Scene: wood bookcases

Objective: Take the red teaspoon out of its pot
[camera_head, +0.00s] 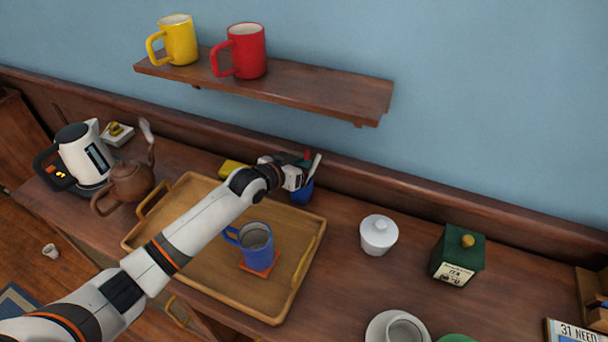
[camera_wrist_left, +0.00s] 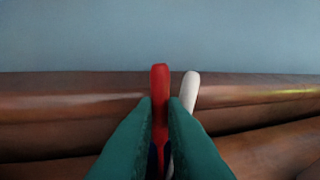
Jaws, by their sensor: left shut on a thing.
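A blue pot (camera_head: 302,194) stands on the counter at the back right corner of the tray. My left gripper (camera_head: 303,165) is at the top of the pot. In the left wrist view its two green fingers (camera_wrist_left: 160,125) are shut on the red teaspoon (camera_wrist_left: 160,78), whose upright handle end sticks up between them. A white handle (camera_wrist_left: 190,90) rises just right of the red one, beside the right finger; in the head view the white handle (camera_head: 315,163) leans out of the pot. The lower part of the red teaspoon is hidden. My right gripper is not in view.
A wooden tray (camera_head: 180,215) holds a blue mug (camera_head: 250,243) on an orange coaster. A white lidded jar (camera_head: 378,235) and a green tea tin (camera_head: 457,254) stand to the right. A shelf (camera_head: 320,91) with yellow and red mugs hangs above. Counter between pot and jar is clear.

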